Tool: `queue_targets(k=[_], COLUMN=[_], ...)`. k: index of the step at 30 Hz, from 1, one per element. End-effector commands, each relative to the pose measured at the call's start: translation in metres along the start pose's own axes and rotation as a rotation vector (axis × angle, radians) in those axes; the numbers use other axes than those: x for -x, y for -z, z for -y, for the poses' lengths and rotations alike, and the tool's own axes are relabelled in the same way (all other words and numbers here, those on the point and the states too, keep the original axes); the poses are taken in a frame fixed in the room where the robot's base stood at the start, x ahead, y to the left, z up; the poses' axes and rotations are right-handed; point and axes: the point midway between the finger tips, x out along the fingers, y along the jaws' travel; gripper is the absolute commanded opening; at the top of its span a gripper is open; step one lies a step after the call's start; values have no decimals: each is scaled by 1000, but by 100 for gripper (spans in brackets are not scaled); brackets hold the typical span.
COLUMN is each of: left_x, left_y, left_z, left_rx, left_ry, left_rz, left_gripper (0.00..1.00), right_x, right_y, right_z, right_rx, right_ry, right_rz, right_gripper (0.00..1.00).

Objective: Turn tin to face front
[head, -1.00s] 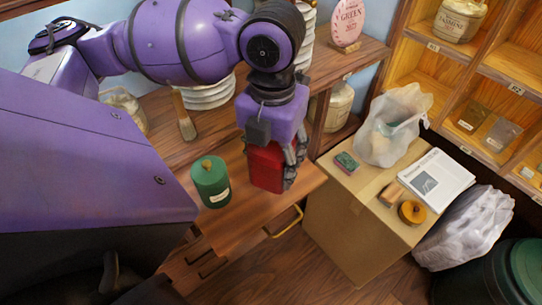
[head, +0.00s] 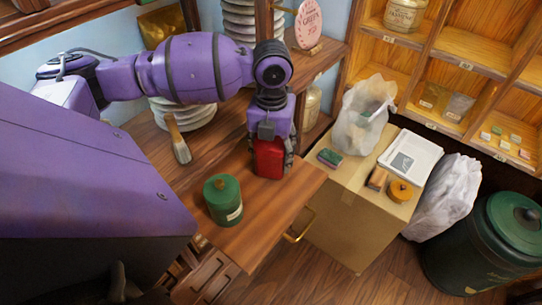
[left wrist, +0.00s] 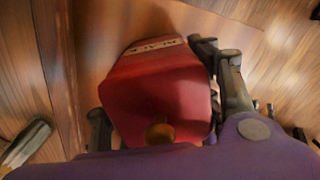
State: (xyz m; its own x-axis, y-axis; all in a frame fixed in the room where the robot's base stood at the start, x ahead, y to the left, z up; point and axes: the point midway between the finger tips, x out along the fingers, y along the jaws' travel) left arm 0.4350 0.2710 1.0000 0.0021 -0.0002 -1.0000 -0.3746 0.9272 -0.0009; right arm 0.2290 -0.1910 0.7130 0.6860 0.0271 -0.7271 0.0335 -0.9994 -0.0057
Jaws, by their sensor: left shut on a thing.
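A red tin (head: 269,160) is on the wooden counter's right part, in the grip of my left gripper (head: 271,154). In the left wrist view the red tin (left wrist: 150,98) shows from above, with a brass knob on its lid and a pale lettered label on the side toward the top of the picture. The fingers of my left gripper are on both sides of it. Whether its base touches the counter is unclear. A green tin (head: 222,203) with a knob stands upright to the front left, its pale label toward the lower right. My right gripper is not in view.
A brush (head: 179,145) and stacked plates (head: 185,114) are behind on the counter (head: 262,222). Bare counter lies between the tins.

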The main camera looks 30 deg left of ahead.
Motion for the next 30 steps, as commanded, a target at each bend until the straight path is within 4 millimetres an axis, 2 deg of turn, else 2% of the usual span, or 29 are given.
queue_targets(k=[8, 16, 22, 30], left_x=[-5, -9, -7, -5], left_y=[-4, -4, -4, -4], left_z=[1, 1, 1, 1], left_rx=[-116, -404, -603, -799], left_ry=[-2, -3, -1, -1], left_rz=[-5, -9, -5, -2], left_gripper=[30, 30, 30, 30], right_x=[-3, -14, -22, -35], right_y=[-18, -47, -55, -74], right_z=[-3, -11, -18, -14], right_rx=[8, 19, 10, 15], right_ry=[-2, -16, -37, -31], right_rz=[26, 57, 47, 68], right_gripper=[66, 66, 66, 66])
